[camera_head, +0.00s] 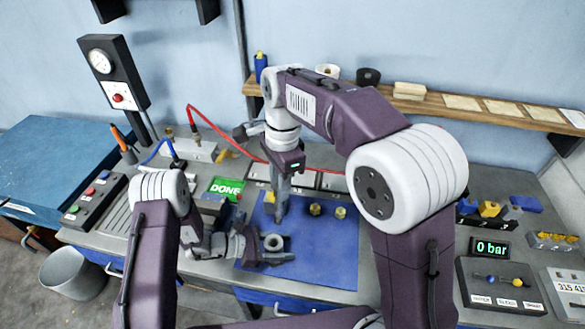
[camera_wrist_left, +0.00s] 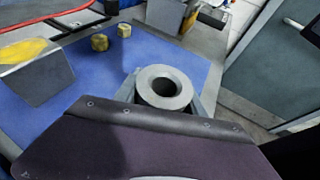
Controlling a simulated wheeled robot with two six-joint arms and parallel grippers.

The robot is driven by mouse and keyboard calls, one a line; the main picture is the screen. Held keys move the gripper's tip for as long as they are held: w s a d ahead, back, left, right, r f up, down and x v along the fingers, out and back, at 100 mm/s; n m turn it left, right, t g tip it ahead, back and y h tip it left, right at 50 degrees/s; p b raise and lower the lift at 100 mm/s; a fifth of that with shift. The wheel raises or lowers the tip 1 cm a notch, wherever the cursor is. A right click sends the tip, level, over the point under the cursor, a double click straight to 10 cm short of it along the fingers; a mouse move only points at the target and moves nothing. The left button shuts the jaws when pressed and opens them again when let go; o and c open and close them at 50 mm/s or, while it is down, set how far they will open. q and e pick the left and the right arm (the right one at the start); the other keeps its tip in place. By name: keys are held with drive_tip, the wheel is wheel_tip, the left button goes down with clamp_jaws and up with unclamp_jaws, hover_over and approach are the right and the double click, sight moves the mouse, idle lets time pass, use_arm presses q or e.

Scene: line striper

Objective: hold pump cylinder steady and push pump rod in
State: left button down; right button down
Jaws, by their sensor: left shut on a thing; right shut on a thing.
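The pump cylinder (camera_head: 272,242) is a short grey tube with a round open top, standing over the blue mat (camera_head: 318,268). My left gripper (camera_head: 262,250) is shut on it from the left. In the left wrist view the cylinder (camera_wrist_left: 164,87) sits between the grey fingers, and its dark bore looks empty. My right gripper (camera_head: 281,196) points down behind the cylinder, apart from it, and is shut on a slim grey piece that seems to be the pump rod; its outline merges with the fingers. A grey block with a yellow top (camera_wrist_left: 36,72) shows at left in the wrist view.
Two small brass pieces (camera_head: 315,209) (camera_head: 340,213) stand on the mat to the right of my right gripper. A green DONE display (camera_head: 226,187) stands at left. A 0 bar readout (camera_head: 490,248) stands at right. The mat's right part is clear.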

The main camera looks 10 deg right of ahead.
wheel_tip(320, 180, down, 7)
drive_tip(key=s+a+n+h, duration=0.1)
drive_tip(key=a, duration=0.2)
drive_tip(key=shift+s, duration=0.35)
wheel_tip(320, 180, down, 8)
idle(6.2)
drive_tip(key=c, duration=0.8)
unclamp_jaws()
